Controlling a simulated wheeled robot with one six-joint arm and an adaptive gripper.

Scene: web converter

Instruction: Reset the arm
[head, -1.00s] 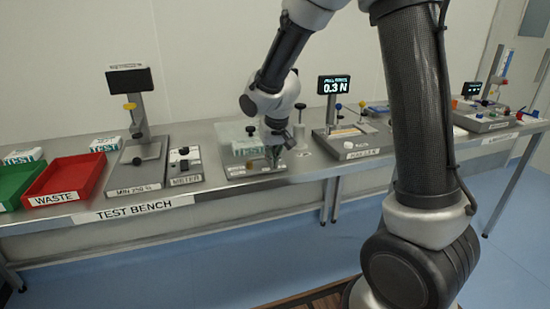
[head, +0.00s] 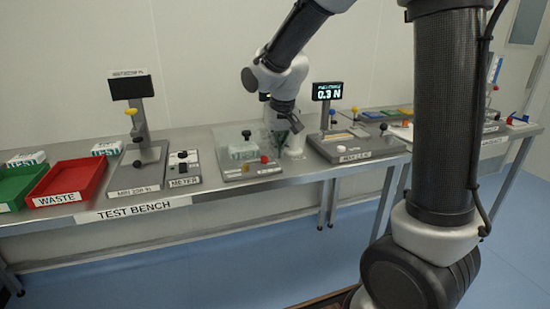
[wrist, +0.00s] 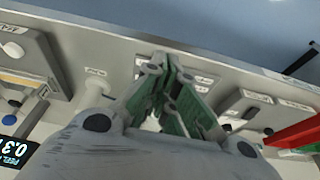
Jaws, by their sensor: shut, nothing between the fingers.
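My arm reaches over the test bench (head: 225,195) from the right in the head view. My gripper (head: 294,125) points down above the back of the bench, between the clear-covered fixture (head: 245,172) and the tester with the 0.3 N display (head: 327,92). In the wrist view my gripper (wrist: 172,62) shows its green fingers drawn together at the tips, with nothing held. The bench surface lies beyond the fingertips, apart from them.
A red WASTE tray (head: 70,178) and a green tray (head: 15,187) stand at the bench's left. A tester on a stand (head: 138,168) and a meter box (head: 183,168) are beside them. More equipment (head: 480,125) stands at the right end. Open air lies above the bench.

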